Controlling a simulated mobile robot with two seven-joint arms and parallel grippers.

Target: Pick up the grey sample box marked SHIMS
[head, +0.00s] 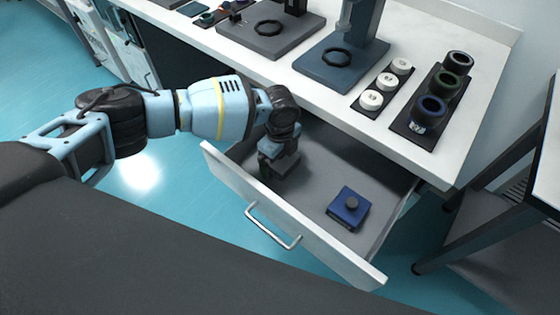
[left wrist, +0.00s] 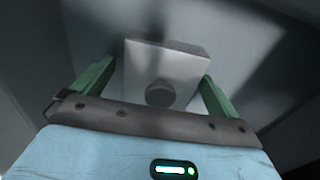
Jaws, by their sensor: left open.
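A grey box with a round dark knob (left wrist: 172,62) shows in the left wrist view, inside the open drawer (head: 305,228). No marking on it can be read. My left gripper (head: 272,165) reaches down into the left part of the drawer; in the left wrist view its green fingers (left wrist: 157,80) are open, one on each side of the box. I cannot tell whether they touch it. In the head view the gripper and wrist largely hide the box. My right gripper is not in view.
A blue box with a knob (head: 347,212) lies in the drawer, right of my left gripper. The white worktop (head: 300,88) overhangs behind, carrying two stands, white rolls (head: 371,100) and a rack of dark rings (head: 431,110). The drawer front has a metal handle (head: 272,228).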

